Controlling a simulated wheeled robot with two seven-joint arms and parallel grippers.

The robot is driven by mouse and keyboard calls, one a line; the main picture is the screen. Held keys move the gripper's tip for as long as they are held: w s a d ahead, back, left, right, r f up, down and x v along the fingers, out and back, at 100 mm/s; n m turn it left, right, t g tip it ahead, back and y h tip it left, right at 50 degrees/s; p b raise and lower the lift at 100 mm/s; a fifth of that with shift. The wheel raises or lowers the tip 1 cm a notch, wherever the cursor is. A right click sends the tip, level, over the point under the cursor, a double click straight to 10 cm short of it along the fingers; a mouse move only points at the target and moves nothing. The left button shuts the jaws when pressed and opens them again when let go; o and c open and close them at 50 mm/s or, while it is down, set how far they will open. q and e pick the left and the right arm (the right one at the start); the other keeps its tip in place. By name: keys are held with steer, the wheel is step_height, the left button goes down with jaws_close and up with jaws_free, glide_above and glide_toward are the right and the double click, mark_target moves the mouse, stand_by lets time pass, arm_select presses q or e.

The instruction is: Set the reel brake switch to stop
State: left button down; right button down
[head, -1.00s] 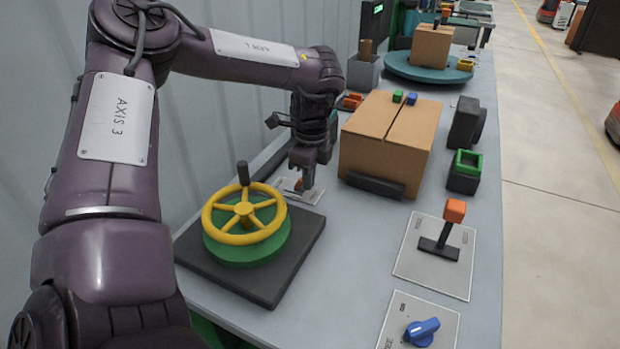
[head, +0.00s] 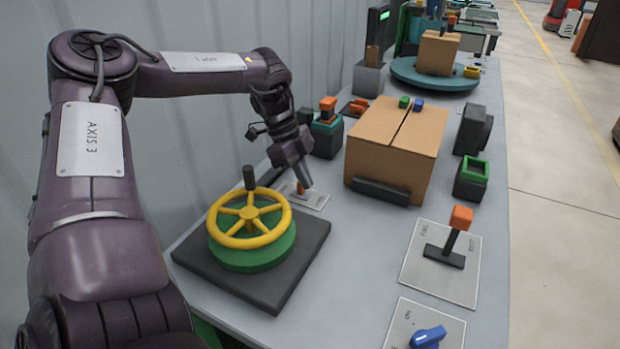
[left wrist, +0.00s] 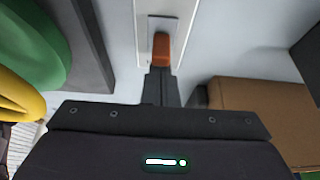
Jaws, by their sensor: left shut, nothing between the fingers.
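A small orange switch (head: 300,187) stands on a light plate (head: 316,200) behind the yellow handwheel, and no label on it can be read. In the left wrist view the orange switch (left wrist: 161,48) points toward my fingers from its grey and white plate (left wrist: 148,20). My left gripper (head: 305,181) is shut and empty, tilted, with its tips right at the switch. In the left wrist view the closed fingertips (left wrist: 160,76) overlap the near end of the switch; whether they touch it I cannot tell. My right gripper is not in view.
The yellow handwheel (head: 249,213) on its dark base (head: 290,262) stands close in front. A cardboard box (head: 390,160) is to the right. An orange-topped lever (head: 460,218) and a blue knob (head: 428,337) are at the front right. Bare table lies between.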

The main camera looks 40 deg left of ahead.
arm_select(q)
steer(key=shift+s+a+f+h, duration=0.1)
steer(key=shift+a+h, duration=0.2)
steer(key=shift+h, duration=0.2)
steer(key=shift+d+r, duration=0.1)
steer(key=shift+r, duration=0.1)
steer(key=shift+r+p, duration=0.6)
steer(key=shift+r, duration=0.15)
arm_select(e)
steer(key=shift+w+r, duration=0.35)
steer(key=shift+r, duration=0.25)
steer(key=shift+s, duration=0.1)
